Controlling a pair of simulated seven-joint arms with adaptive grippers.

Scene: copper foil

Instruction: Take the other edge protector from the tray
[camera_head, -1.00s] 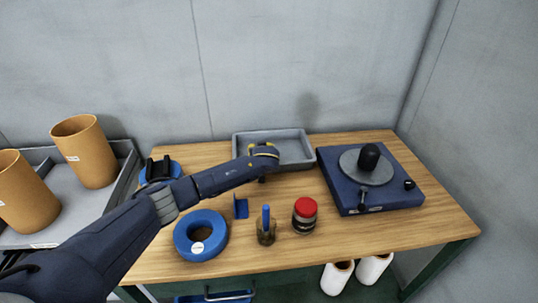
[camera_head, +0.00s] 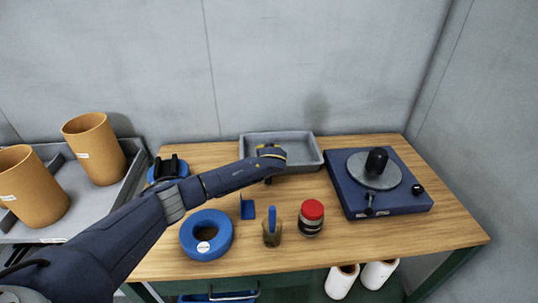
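The grey tray (camera_head: 304,138) stands at the back middle of the wooden table. I see no edge protector inside the visible part of the tray; the left part is blocked by my arm. A blue angled piece (camera_head: 247,208), possibly an edge protector, stands on the table in front of the gripper. My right gripper is not in view.
A blue ring (camera_head: 188,236), a brush-like tool in a jar (camera_head: 272,232) and a red-lidded jar (camera_head: 311,219) stand at the front. A blue turntable unit (camera_head: 346,188) is on the right. Brown cylinders (camera_head: 94,150) stand on a grey shelf at left. The table's front right is clear.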

